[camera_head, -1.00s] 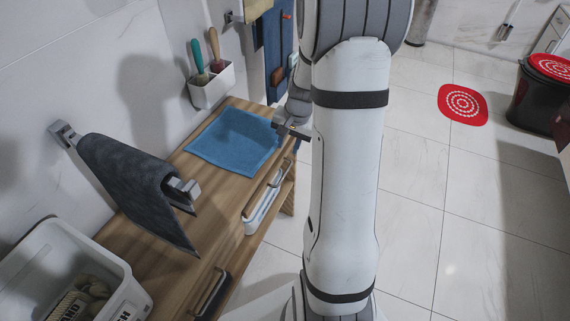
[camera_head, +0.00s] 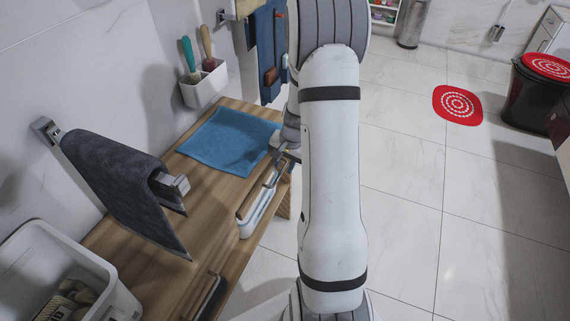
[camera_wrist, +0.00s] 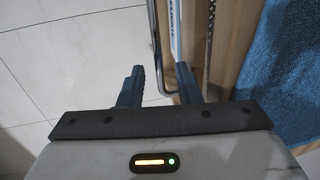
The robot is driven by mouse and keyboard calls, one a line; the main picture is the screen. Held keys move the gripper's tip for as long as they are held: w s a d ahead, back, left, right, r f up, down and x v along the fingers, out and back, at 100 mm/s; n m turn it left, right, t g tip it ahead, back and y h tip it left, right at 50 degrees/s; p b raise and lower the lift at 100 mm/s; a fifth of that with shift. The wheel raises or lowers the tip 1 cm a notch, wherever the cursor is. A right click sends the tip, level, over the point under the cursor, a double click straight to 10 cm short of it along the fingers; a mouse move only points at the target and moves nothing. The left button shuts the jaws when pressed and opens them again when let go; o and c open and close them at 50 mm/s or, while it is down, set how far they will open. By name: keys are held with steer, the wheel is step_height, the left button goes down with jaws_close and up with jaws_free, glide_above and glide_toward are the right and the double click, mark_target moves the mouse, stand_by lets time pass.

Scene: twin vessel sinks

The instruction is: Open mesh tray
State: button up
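The mesh tray (camera_head: 256,216) sits in the front of the wooden bench, with a pale front and a metal bar handle (camera_head: 262,192). My gripper (camera_head: 284,156) is at the far end of the tray, beside the bench edge. Its two dark fingers are apart in the wrist view (camera_wrist: 160,76). The handle's near end shows between them; contact cannot be told.
A blue cloth (camera_head: 225,140) lies on the bench top (camera_head: 165,215). A dark towel (camera_head: 115,185) hangs on a wall bar. A second handle (camera_head: 210,298) is on the bench front at the lower left.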

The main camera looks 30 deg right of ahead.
steer(key=shift+c, duration=0.4)
jaws_close()
steer(key=shift+s, duration=0.15)
